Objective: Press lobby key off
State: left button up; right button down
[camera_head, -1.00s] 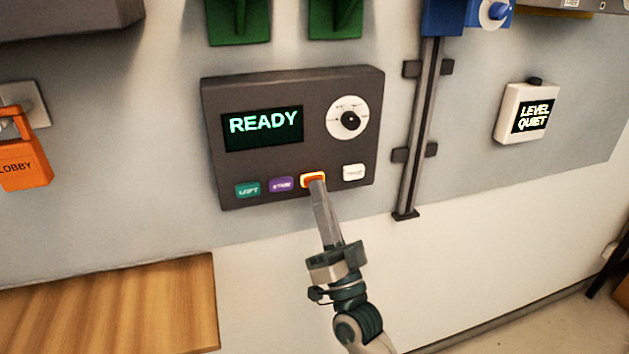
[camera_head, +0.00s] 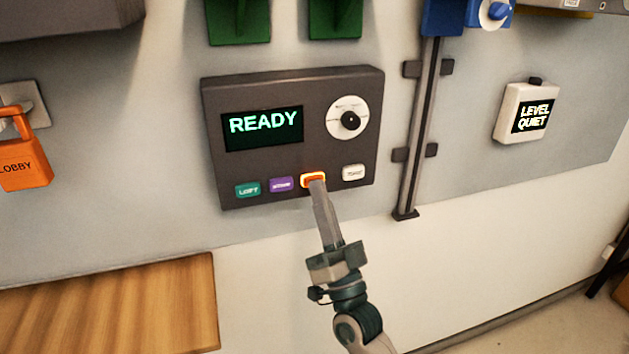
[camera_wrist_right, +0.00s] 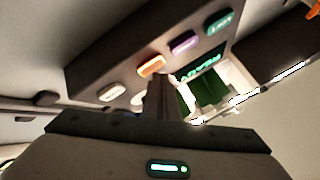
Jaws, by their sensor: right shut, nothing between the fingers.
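The dark paging panel (camera_head: 290,108) is on the wall, with a screen reading READY and a round white dial (camera_head: 347,118). Its bottom row has a teal key (camera_head: 248,190), a purple key (camera_head: 281,185), a lit orange key (camera_head: 312,179) and a white key (camera_head: 354,173). The orange key's label is hidden or too small to read. My right gripper (camera_head: 317,184) is shut and empty, its tips right at the lower edge of the orange key; I cannot tell whether they touch. The right wrist view also shows the orange key (camera_wrist_right: 151,65) just beyond the fingers (camera_wrist_right: 160,92). My left gripper is out of view.
An orange tag reading LOBBY (camera_head: 24,165) hangs at the left. A vertical rail (camera_head: 419,130) stands right of the panel. A white box reading LEVEL QUIET (camera_head: 507,118) is farther right. A wooden surface (camera_head: 120,305) is at lower left.

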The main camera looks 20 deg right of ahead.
jog(key=shift+w, duration=0.15)
jog(key=shift+w, duration=0.3)
jog(key=shift+s, duration=0.1)
dwell(0.4)
jog(key=shift+s, duration=0.35)
jog(key=s+p, duration=0.2)
jog(key=s, duration=0.4)
dwell(0.6)
